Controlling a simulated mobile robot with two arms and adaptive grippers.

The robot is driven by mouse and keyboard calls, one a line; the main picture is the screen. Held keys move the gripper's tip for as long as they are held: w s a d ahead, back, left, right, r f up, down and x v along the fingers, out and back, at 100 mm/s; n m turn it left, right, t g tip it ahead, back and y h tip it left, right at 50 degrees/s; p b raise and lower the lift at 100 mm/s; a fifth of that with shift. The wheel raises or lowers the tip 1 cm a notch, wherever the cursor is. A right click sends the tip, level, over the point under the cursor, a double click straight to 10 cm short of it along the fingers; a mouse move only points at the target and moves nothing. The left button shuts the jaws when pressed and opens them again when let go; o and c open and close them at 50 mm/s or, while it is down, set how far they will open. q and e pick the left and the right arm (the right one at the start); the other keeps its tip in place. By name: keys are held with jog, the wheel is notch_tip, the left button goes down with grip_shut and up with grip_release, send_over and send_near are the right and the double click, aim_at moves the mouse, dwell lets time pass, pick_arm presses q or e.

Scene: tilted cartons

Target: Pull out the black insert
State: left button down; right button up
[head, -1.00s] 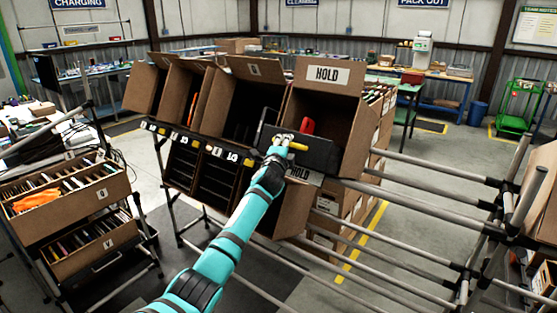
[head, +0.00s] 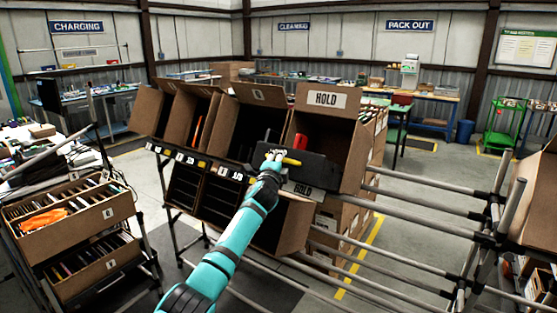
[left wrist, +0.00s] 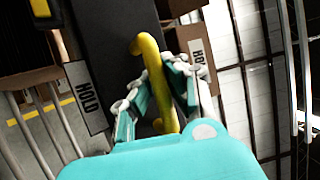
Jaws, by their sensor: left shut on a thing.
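The black insert (head: 318,171) is a dark flat panel with a yellow handle (head: 291,162). It sits across the front of the tilted carton marked HOLD (head: 361,140). A red item (head: 300,142) stands behind its top edge. My left gripper (head: 273,157) is at the handle. In the left wrist view, my left gripper's fingers (left wrist: 163,90) are closed around the yellow handle (left wrist: 152,65), with the insert's dark face (left wrist: 115,35) behind. How deep the insert reaches into the carton is hidden. My right gripper is in neither current view.
More tilted cartons (head: 244,122) stand left of the HOLD carton, above dark slotted compartments (head: 184,187). Metal rails (head: 410,207) run to the right. A cart with file boxes (head: 80,229) stands at lower left. The floor behind the rails is open.

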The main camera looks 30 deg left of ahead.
pick_arm(q)
jog(key=shift+f, duration=0.4)
jog(key=c, duration=1.6)
grip_release()
jog(key=shift+o, duration=0.2)
jog(key=shift+r, duration=0.2)
jog(key=shift+s, duration=0.1)
jog(key=v, duration=1.2)
jog(key=shift+f, duration=0.1)
